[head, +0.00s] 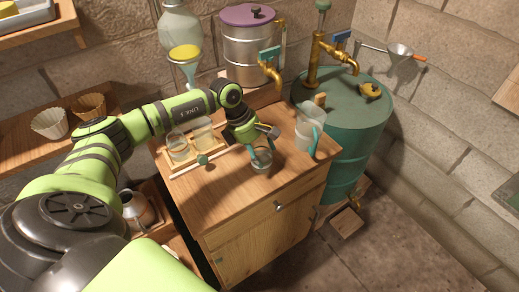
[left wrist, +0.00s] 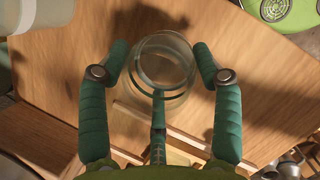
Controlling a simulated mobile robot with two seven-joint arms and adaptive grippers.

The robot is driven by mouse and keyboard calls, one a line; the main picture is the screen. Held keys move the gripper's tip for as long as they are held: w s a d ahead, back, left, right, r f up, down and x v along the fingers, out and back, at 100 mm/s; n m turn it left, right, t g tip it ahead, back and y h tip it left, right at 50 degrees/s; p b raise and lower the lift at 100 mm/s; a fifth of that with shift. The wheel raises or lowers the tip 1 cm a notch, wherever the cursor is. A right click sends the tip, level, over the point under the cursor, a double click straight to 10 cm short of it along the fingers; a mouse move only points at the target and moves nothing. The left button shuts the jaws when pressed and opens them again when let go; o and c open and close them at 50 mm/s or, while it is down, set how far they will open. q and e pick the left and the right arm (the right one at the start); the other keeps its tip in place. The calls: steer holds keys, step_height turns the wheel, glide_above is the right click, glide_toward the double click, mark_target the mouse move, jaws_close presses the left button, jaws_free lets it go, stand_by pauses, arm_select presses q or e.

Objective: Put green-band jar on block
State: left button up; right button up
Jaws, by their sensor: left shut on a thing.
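A clear glass jar (head: 262,160) is in my left gripper (head: 261,152) over the front part of the wooden cabinet top. In the left wrist view the jar (left wrist: 165,62) sits between the teal fingers (left wrist: 160,75), with its round mouth facing the camera. A green tint shows at its rim, but I cannot clearly tell a band from the fingers. I cannot tell whether its base touches the top. Two more glass jars (head: 178,147) stand in a wooden rack at the left. Which wooden piece is the block is unclear. My right gripper is out of view.
A clear pitcher (head: 305,128) with a teal handle stands on the cabinet's right side. A metal pot (head: 249,52) with a brass tap stands behind, and a green drum (head: 348,125) to the right. The cabinet top's (head: 225,196) front left is clear.

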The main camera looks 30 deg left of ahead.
arm_select(q)
steer(key=shift+f, duration=0.4)
steer(key=shift+f, duration=0.15)
steer(key=o, duration=1.2)
steer(key=shift+o, duration=0.2)
